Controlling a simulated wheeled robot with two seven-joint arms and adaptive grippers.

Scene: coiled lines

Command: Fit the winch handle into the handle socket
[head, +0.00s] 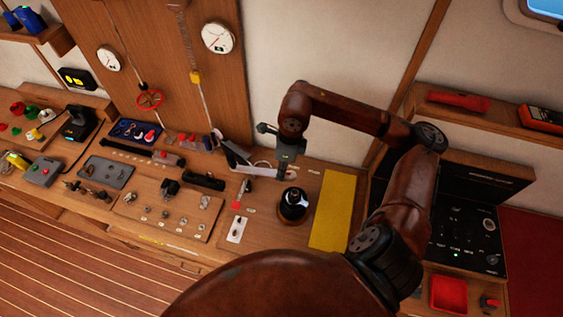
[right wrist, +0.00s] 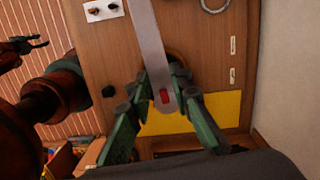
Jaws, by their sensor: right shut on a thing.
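The winch handle (head: 250,167) is a pale grey bar, held in the air above the bench, left of and behind the black winch. In the right wrist view the handle (right wrist: 146,40) runs up out of the picture, with a red mark near its held end. My right gripper (head: 284,174) is shut on that end; its green fingers (right wrist: 160,84) flank the bar. The black winch (head: 292,206) stands upright on the bench; its socket opening cannot be made out. The handle and winch look apart. My left gripper (right wrist: 30,43) shows only in the right wrist view, open and away from the handle.
A yellow mat (head: 334,210) lies right of the winch. A white switch plate (head: 237,229) lies to its left front. A metal ring (right wrist: 215,4) is behind. Fittings crowd the left bench, including a grey box (head: 107,171). A black panel (head: 465,225) stands at right.

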